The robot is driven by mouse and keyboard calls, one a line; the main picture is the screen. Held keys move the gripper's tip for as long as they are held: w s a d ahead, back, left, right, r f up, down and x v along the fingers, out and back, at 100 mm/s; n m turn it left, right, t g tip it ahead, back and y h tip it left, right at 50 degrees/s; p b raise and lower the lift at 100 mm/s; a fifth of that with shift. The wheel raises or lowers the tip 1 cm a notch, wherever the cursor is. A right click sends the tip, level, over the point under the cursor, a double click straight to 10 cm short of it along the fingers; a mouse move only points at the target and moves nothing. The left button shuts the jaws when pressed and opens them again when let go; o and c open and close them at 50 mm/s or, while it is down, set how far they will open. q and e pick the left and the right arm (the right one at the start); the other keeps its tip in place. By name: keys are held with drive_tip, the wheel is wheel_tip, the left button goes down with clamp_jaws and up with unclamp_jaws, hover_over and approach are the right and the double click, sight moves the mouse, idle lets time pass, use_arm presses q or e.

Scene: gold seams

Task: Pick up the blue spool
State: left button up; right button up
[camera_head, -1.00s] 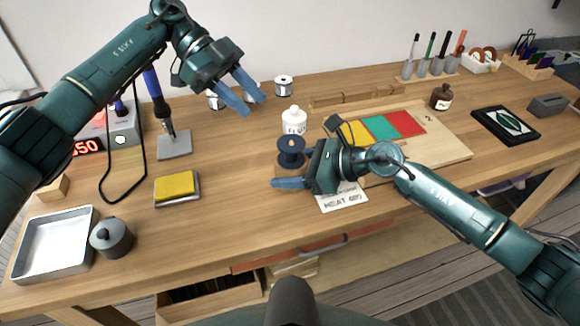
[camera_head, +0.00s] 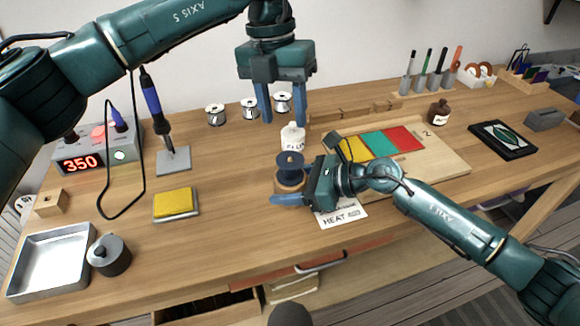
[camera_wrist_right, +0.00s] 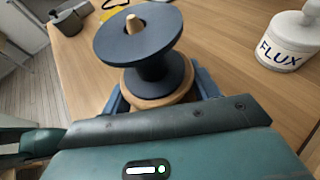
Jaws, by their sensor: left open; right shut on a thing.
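The dark blue spool (camera_head: 290,165) sits upright on a round wooden stand (camera_head: 291,187) near the middle of the bench. In the right wrist view a wooden peg pokes up through the blue spool (camera_wrist_right: 140,45), above the stand (camera_wrist_right: 158,95). My right gripper (camera_head: 294,188) is shut on the wooden stand, with a finger on either side of it below the spool. My left gripper (camera_head: 284,113) is open and empty, its fingers pointing down behind and above the spool, over the white flux bottle (camera_head: 292,139). The fingertips are apart from the spool.
The flux bottle stands close behind the spool. A paper card (camera_head: 343,214) lies partly under my right gripper. A board with coloured panels (camera_head: 440,165) is to the right. A yellow sponge (camera_head: 175,203) and soldering iron (camera_head: 155,105) are left. Bench between sponge and spool is clear.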

use_arm(q)
drive_tip(key=m+t+y, duration=0.1)
drive_tip(key=m, duration=0.2)
approach(288, 178)
drive_tip(key=shift+m, duration=0.3)
drive_tip(key=f, duration=0.6)
drive_tip(key=shift+w+d+f, duration=0.1)
drive_tip(key=shift+w+f, duration=0.1)
drive_tip(key=shift+f, duration=0.1)
drive_tip(key=c, duration=0.6)
use_arm(e)
drive_tip(key=o, duration=1.2)
use_arm(q)
wheel_tip(288, 178, up, 10)
drive_tip(key=shift+r, duration=0.1)
